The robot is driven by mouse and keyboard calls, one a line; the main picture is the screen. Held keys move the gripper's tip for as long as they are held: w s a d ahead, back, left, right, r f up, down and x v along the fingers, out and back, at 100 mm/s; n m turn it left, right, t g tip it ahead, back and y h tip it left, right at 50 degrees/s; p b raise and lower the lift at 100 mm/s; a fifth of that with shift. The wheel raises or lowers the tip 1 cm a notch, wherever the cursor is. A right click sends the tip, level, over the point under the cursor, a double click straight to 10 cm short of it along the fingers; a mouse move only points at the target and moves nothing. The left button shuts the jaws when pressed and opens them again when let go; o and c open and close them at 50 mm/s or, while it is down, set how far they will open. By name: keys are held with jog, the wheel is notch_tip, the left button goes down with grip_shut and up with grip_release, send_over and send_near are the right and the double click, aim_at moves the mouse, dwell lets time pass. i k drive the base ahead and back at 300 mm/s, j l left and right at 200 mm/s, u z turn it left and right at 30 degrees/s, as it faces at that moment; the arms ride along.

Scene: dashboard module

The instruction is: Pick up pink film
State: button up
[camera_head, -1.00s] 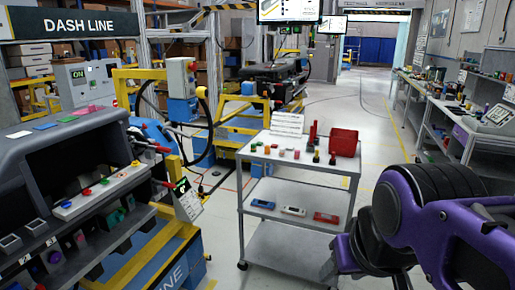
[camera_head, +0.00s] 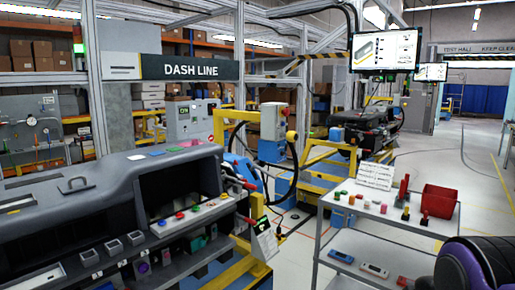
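A small pink film (camera_head: 189,143) lies flat on the top surface of the grey dashboard module (camera_head: 60,205), near its right end. A green film (camera_head: 175,149), a blue film (camera_head: 157,154) and a pale film (camera_head: 136,157) lie in a row to its left. The films are small in the picture, so their edges are hard to tell. My gripper is not in view. Only a purple and black part of my arm shows at the lower right, far from the films.
A grey cart (camera_head: 392,225) with small coloured parts and a red bin (camera_head: 439,201) stands at the right. Yellow frames (camera_head: 318,156) and a red-buttoned control box (camera_head: 273,121) stand behind the module. Floor is clear between module and cart.

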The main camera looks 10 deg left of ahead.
aim_at(195, 142)
jog(key=u, duration=1)
